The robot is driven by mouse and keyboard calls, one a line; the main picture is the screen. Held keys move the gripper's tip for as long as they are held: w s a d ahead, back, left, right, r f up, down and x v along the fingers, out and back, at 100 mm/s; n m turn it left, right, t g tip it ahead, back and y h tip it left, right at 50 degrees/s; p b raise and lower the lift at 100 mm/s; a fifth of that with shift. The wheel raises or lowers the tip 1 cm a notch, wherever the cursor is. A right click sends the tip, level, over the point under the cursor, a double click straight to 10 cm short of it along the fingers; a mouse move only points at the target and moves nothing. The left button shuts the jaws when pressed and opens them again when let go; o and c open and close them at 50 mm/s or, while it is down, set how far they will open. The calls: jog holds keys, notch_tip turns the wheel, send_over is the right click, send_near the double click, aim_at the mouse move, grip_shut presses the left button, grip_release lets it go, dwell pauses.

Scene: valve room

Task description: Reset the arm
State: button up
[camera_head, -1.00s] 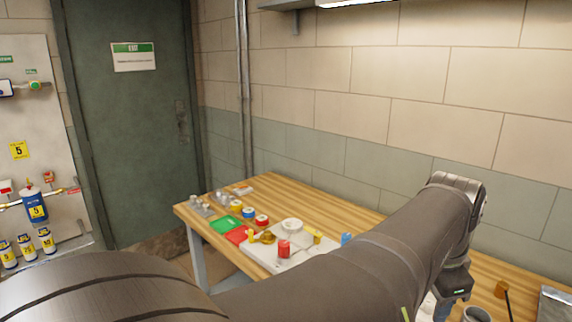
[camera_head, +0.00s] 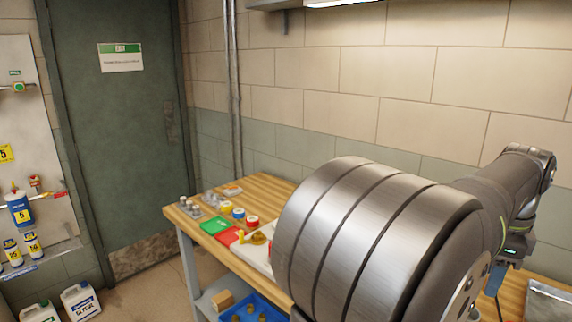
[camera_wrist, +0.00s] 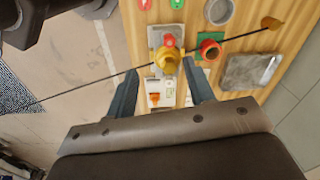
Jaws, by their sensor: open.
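My gripper (camera_wrist: 160,68) is open in the wrist view, its two dark fingers spread and pointing at the wooden bench. Between and beyond the fingertips is a grey panel with a brass fitting (camera_wrist: 168,60) and a red knob (camera_wrist: 168,40). I cannot tell whether the fingers touch anything; nothing appears held. In the head view my arm fills the lower right, and my wrist hangs over the right part of the bench (camera_head: 268,187). The fingertips are not clear there.
A red ring-shaped part (camera_wrist: 210,49), a grey pouch (camera_wrist: 250,70) and a round grey lid (camera_wrist: 219,11) lie near the gripper. Green tray (camera_head: 214,225) and red tray (camera_head: 228,237) sit at the bench's left end. A blue crate (camera_head: 262,308) is below.

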jog(key=d+m, duration=0.2)
jog(key=d, duration=0.3)
notch_tip(320, 180, down, 9)
notch_tip(320, 180, up, 8)
jog(key=n, duration=0.1)
jog(key=shift+s, duration=0.35)
jog(key=shift+d+r, duration=0.1)
